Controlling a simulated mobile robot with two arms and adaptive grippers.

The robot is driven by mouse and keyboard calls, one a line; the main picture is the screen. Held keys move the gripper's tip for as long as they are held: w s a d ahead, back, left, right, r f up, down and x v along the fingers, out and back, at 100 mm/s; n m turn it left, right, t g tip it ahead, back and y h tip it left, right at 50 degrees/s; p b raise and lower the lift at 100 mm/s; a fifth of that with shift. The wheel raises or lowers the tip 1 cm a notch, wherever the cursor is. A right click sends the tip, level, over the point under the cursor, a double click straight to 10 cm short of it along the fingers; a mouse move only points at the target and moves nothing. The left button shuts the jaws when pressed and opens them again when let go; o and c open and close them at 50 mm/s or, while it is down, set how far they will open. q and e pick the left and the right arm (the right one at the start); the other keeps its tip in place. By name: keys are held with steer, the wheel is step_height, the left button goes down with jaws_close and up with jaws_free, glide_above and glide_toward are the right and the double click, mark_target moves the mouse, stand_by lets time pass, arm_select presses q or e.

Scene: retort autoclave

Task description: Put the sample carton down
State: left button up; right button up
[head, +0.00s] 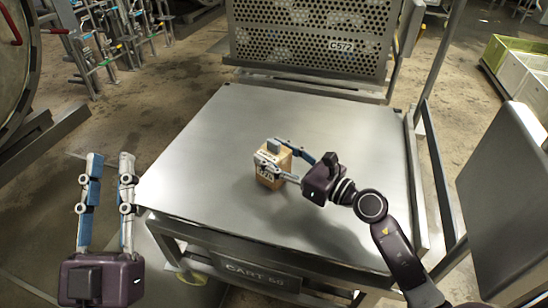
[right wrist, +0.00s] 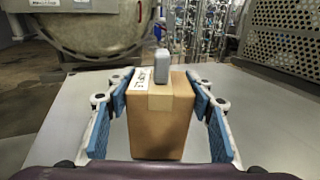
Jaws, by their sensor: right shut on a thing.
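The sample carton (head: 270,182) is a small brown box with a label and a grey block (head: 273,145) on top. It is upright at the middle of the steel cart top (head: 195,165). My right gripper (head: 272,157) is shut on it, one finger on each side. In the right wrist view the carton (right wrist: 160,125) sits between the blue finger pads. I cannot tell whether its base touches the cart top. My left gripper (head: 110,160) is open and empty, left of the cart, with its fingers parallel.
A perforated panel marked C572 (head: 310,38) stands behind the cart top. Pale crates (head: 520,65) are at the far right. A large round vessel (right wrist: 85,30) is in the background. The cart top around the carton is clear.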

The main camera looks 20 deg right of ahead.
arm_select(q)
steer(key=shift+s+r+t, duration=0.3)
steer(key=shift+s+r, duration=0.1)
steer(key=shift+r, duration=0.1)
arm_select(e)
steer(key=shift+f, duration=0.15)
arm_select(q)
steer(key=shift+r, duration=0.1)
arm_select(e)
steer(key=shift+f, duration=0.1)
steer(key=o, duration=1.2)
arm_select(q)
steer(key=shift+s+a+r+t, duration=0.1)
steer(key=shift+s+r+t, duration=0.15)
steer(key=shift+s+t, duration=0.05)
